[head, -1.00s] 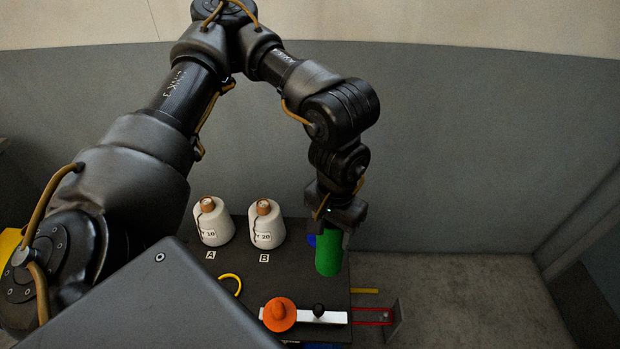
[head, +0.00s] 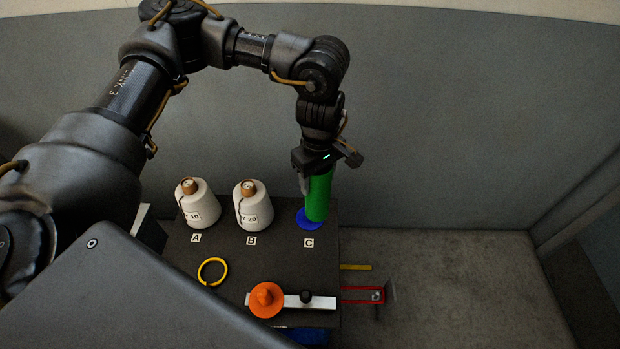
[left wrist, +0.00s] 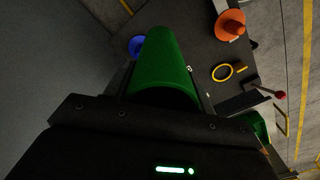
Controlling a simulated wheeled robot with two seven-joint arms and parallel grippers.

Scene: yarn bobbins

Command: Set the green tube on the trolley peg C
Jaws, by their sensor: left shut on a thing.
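The green tube (head: 318,197) hangs upright in my left gripper (head: 318,172), which is shut on its upper end. It also fills the middle of the left wrist view (left wrist: 163,65). In the head view its lower end is over or just in front of the blue disc (head: 308,224) behind the label C (head: 308,243). I cannot tell whether the tube touches the disc or is around a peg; any peg there is hidden. The blue disc shows beside the tube in the left wrist view (left wrist: 136,46). My right gripper is not in view.
White yarn bobbins stand at A (head: 198,206) and B (head: 253,208) on the dark trolley top (head: 270,262). A yellow ring (head: 212,271), an orange knob (head: 266,298) and a white bar with a black knob (head: 305,297) lie nearer. Red and yellow parts stick out at the right.

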